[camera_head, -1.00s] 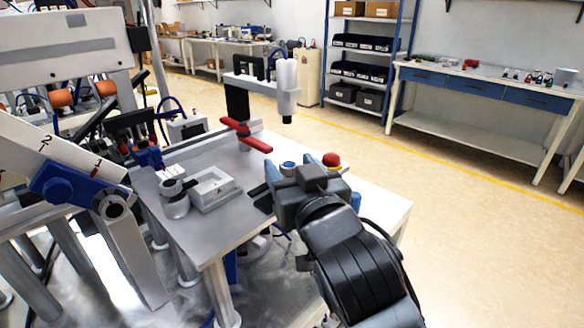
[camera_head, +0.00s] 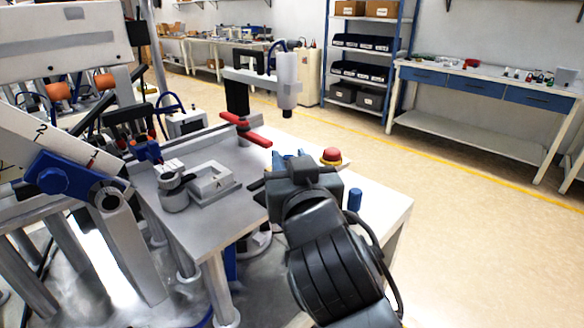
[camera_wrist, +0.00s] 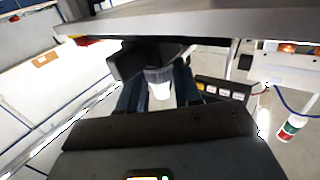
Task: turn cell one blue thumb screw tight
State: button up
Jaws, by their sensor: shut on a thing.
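In the head view my gripper (camera_head: 272,182) is at the right part of the metal table, beside the red button. Its jaws are largely hidden behind my wrist. In the wrist view its two dark fingers (camera_wrist: 158,90) are shut on a pale, partly clear cylindrical piece (camera_wrist: 160,84) below a dark block. I cannot tell whether this is part of a thumb screw. A blue piece (camera_head: 285,159) shows just behind the gripper, partly hidden. A separate blue knob (camera_head: 52,181) sits on the numbered arm at far left, apart from the gripper.
A red button (camera_head: 331,155) and a blue cylinder (camera_head: 355,199) stand close right of my gripper. A grey block (camera_head: 211,180) and round fixture (camera_head: 173,194) stand to the left. A red-handled post (camera_head: 240,105) rises behind. A grey slab (camera_wrist: 200,22) crosses the wrist view's top.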

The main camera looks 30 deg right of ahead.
jog(key=m+h+b, duration=0.1)
jog(key=g+h+b, duration=0.1)
jog(key=m+h+b, duration=0.1)
jog(key=shift+w+a+f+m+g+h, duration=0.2)
jog(key=shift+a+m+g+h, duration=0.1)
jog(key=shift+h, duration=0.1)
jog(key=shift+r+m+g+h, duration=0.15)
jog(key=shift+m+g+h, duration=0.5)
jog(key=shift+h, duration=0.25)
jog(key=shift+s, duration=0.1)
jog(key=o, duration=1)
jog(key=shift+o, duration=0.2)
jog(key=b+v, duration=0.1)
jog(key=v, duration=0.6)
jog(key=shift+s, duration=0.3)
jog(key=shift+a, duration=0.2)
